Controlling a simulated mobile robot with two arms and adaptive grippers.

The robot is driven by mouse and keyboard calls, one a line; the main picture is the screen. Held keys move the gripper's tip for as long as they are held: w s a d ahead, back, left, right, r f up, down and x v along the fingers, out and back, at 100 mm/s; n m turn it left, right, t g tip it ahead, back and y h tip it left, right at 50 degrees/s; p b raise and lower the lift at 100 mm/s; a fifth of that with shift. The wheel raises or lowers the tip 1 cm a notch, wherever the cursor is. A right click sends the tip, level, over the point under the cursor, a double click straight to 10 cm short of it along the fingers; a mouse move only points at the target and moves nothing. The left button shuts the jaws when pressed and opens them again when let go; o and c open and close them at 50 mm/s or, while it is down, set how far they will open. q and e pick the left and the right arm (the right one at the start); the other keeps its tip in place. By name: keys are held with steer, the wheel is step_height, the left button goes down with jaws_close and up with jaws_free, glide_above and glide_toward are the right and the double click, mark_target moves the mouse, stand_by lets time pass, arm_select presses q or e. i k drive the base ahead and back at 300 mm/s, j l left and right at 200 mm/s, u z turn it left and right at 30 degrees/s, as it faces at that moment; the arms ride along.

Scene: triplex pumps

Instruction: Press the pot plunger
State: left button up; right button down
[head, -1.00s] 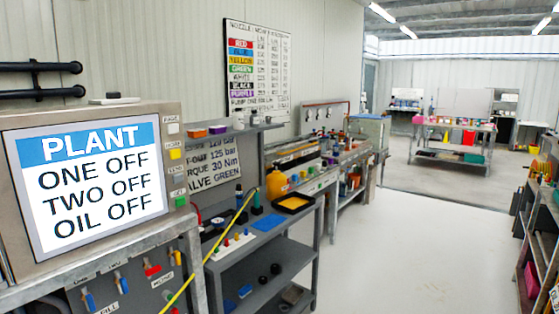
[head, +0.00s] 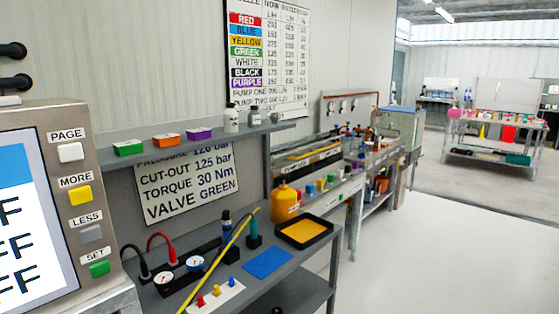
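Neither of my grippers is in view. A rounded orange-yellow container (head: 285,206) with a small narrow top stands upright at the back of the grey workbench. It may be the pot, but a plunger cannot be made out on it at this size. Nothing touches it from above. A dark bottle-like item (head: 227,222) and a green-based upright item (head: 254,230) stand to its left.
A control panel (head: 70,210) fills the left edge. The bench also carries a black tray with a yellow inside (head: 304,232), a blue mat (head: 268,263), gauges (head: 195,263) and a white block with coloured pegs (head: 216,295). White floor (head: 450,245) is open at right.

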mark_target(282, 176)
steer(key=i+l+u, duration=0.15)
steer(key=i+l, duration=0.25)
steer(key=i, duration=0.3)
steer(key=i+l+u, duration=0.1)
steer(key=i+l, duration=0.4)
steer(key=i, duration=0.2)
steer(key=i+l+u, duration=0.15)
steer(key=i+l, duration=0.4)
steer(key=i, duration=0.1)
